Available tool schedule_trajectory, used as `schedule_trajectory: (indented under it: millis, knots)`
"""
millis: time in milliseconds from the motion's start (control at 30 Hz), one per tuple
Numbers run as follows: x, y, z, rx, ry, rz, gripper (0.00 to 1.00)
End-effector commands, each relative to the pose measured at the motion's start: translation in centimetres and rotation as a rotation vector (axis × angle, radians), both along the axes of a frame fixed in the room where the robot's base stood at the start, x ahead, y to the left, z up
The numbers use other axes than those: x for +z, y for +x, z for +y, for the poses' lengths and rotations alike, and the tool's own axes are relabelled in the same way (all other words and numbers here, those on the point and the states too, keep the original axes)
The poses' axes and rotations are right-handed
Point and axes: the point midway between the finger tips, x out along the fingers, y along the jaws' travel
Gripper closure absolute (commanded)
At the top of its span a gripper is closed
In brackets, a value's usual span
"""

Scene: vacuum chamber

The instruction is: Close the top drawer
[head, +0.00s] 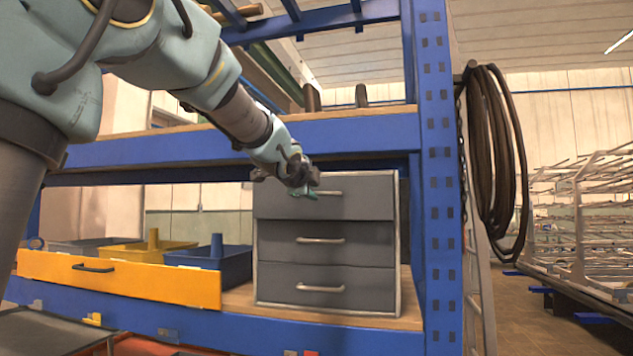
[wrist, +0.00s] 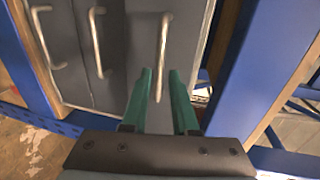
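A grey cabinet (head: 399,250) with three stacked drawers stands on the shelf. Its top drawer (head: 360,202) seems to stick out slightly past the two drawers below; how far is hard to tell. The top drawer's bar handle (head: 331,193) also shows in the wrist view (wrist: 162,45), where the cabinet appears turned on its side. My gripper (head: 308,192) is in front of the top drawer's left part, near the handle's left end. In the wrist view its two green fingers (wrist: 161,75) are apart with nothing held between them. Whether a finger touches the handle or drawer front cannot be told.
A yellow drawer-like front (head: 150,282) and a blue bin (head: 235,262) sit left of the cabinet. A blue rack post (head: 439,180) stands close on its right, with coiled hoses (head: 492,150) beyond. A blue beam (head: 230,152) runs above the cabinet.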

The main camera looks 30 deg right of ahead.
Motion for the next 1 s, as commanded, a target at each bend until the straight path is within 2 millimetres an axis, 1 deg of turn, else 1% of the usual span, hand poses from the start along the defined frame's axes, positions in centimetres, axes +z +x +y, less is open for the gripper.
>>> schedule_trajectory:
  millis: [33,300,433,700,933,1000]
  knots:
    - [0.3,0.6,-0.4,0.003,0.004,0.000,0.73]
    - [-0.6,2.6,-2.3,0.001,0.001,0.001,0.73]
    - [-0.8,2.9,-2.6,0.001,0.000,0.001,0.73]
    - [-0.9,2.9,-2.7,0.000,-0.001,0.001,0.73]
    - [-0.9,2.9,-2.7,0.000,-0.001,0.001,0.99]
    - [-0.9,2.9,-2.7,0.000,-0.001,0.001,1.00]
